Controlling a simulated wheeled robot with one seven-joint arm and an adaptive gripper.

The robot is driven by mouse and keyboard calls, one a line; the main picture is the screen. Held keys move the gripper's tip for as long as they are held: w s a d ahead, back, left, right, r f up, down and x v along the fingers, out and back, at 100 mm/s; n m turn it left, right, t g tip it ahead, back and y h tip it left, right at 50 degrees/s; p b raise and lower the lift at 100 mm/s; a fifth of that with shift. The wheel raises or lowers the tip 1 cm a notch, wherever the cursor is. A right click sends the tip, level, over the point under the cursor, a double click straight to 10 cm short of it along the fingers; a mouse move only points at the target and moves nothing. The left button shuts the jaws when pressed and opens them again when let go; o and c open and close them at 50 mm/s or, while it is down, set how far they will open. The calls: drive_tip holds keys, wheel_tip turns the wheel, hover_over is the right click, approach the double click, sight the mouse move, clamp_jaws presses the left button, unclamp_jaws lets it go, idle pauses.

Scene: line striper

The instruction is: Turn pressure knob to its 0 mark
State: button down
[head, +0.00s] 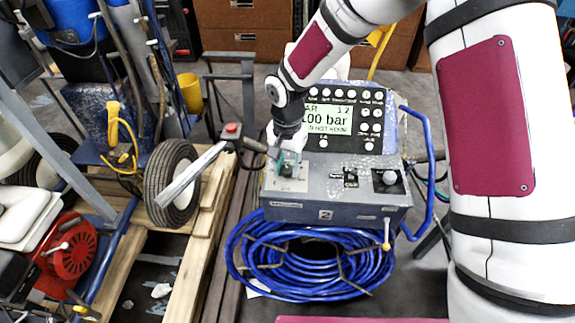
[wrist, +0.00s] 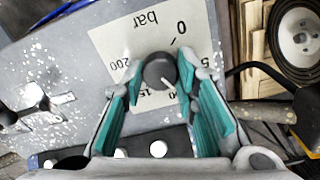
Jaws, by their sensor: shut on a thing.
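The pressure knob (wrist: 159,70) is a dark round knob on a pale scale plate (wrist: 112,45) in the wrist view. The plate shows "bar", a 0 mark at the upper right, part of a 5 at the right, 15 below and 200 at the left. A short white pointer line on the knob points to the lower right, toward my right finger. My gripper (wrist: 160,80) is shut on the knob, one teal-padded finger on each side. The fingers hide part of the scale. In the head view my gripper (head: 289,163) is over the panel's left side and largely hides the knob.
The machine's display (head: 328,118) reads "00 bar", its left edge covered by my arm. A blue hose coil (head: 310,265) hangs below. A wheel (head: 172,183) stands at left.

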sight(287, 169)
drive_tip(key=n, duration=0.5)
drive_tip(key=shift+n, duration=0.3)
drive_tip(key=n, duration=0.5)
drive_tip(key=shift+b, duration=0.4)
drive_tip(key=n, duration=0.5)
drive_tip(key=shift+n, duration=0.4)
drive_tip(key=n, duration=0.5)
drive_tip(key=c, duration=1.2)
unclamp_jaws()
drive_tip(key=shift+c, duration=0.2)
wheel_tip(287, 169, up, 12)
